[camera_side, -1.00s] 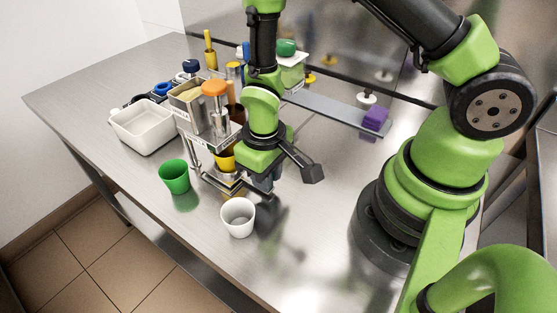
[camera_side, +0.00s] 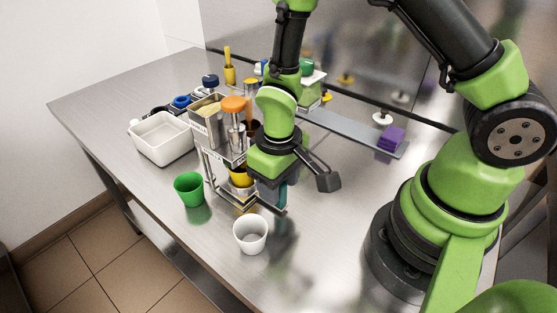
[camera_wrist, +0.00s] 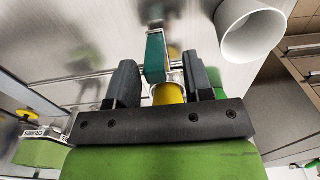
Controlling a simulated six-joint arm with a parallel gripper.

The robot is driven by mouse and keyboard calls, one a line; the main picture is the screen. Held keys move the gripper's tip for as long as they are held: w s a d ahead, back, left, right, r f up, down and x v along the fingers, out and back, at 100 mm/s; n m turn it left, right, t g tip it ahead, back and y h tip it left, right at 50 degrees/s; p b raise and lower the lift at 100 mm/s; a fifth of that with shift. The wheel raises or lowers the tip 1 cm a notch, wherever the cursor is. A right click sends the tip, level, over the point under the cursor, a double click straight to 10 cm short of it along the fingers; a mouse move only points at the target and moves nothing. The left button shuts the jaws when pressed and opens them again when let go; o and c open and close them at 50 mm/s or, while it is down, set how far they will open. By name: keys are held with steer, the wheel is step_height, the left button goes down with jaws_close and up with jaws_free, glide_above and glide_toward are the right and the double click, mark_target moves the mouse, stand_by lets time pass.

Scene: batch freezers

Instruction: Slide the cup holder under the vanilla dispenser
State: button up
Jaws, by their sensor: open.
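The cup holder (camera_side: 246,207) is a low metal frame on the table below the dispensers. A yellow cup (camera_side: 240,177) sits in it and shows in the wrist view (camera_wrist: 168,94). The holder's teal handle (camera_wrist: 155,57) stands between the two dark fingers of my gripper (camera_wrist: 160,72), with a gap on both sides. My gripper (camera_side: 276,196) is open and low over the table at the holder's right. Dispensers (camera_side: 216,140) with an orange knob stand above the holder; their labels are too small to read, so I cannot tell which is vanilla.
A green cup (camera_side: 189,189) stands left of the holder and a white cup (camera_side: 250,236) in front of it, close to my gripper. A white tub (camera_side: 162,139) is at the left. The front right tabletop is clear.

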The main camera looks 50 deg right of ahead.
step_height(320, 180, up, 7)
steer(key=shift+r, duration=0.1)
stand_by(0.4)
steer(key=shift+r, duration=0.25)
steer(key=s+d+r+m+t+y, duration=0.1)
steer(key=s+d+r+m+t, duration=0.1)
steer(key=s+r, duration=0.3)
steer(key=s+d+r+m+t+y, duration=0.1)
steer(key=s+r+t, duration=0.4)
steer(key=r, duration=0.8)
steer(key=shift+d+m, duration=0.5)
steer(key=shift+d, duration=0.1)
steer(key=shift+s+r, duration=0.1)
stand_by(1.0)
